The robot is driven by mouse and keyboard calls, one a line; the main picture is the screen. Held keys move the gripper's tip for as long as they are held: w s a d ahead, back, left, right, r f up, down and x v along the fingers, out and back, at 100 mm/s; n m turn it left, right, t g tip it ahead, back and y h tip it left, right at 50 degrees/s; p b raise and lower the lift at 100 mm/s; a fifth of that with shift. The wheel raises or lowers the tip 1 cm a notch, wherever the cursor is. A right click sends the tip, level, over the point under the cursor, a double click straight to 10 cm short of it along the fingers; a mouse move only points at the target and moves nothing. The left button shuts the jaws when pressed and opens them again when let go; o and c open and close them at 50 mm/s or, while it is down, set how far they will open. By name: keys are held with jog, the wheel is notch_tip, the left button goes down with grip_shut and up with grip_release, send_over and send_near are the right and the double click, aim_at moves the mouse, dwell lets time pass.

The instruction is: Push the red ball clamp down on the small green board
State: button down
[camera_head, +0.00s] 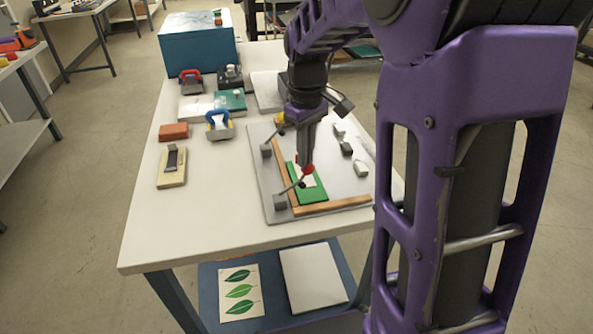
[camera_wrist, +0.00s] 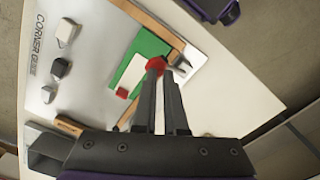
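The small green board (camera_head: 312,194) lies on a grey plate (camera_head: 262,180), in the corner of two wooden strips, with a white card (camera_head: 303,177) on it. The red ball (camera_head: 309,169) of a clamp is above the board. The clamp's grey base (camera_head: 280,202) stands at the plate's front left. My gripper (camera_head: 304,166) points down with its tips at the ball. In the wrist view the fingers (camera_wrist: 163,72) are close together, and the red ball (camera_wrist: 155,65) shows at their tips, partly hidden. The green board (camera_wrist: 147,45) is behind them. Contact is unclear.
A second clamp with a yellow ball (camera_head: 279,118) is at the plate's far left. Several grey blocks (camera_head: 346,149) lie on the plate's right. An orange block (camera_head: 173,131) and a wooden block (camera_head: 172,167) sit on the left. The table's front left is clear.

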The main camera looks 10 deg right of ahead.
jog(key=shift+a+f, duration=0.1)
jog(key=shift+f, duration=0.5)
jog(key=shift+r, duration=0.2)
notch_tip(320, 180, up, 8)
jog(key=p, duration=0.6)
jog(key=shift+p, duration=0.3)
jog(key=shift+w, duration=0.1)
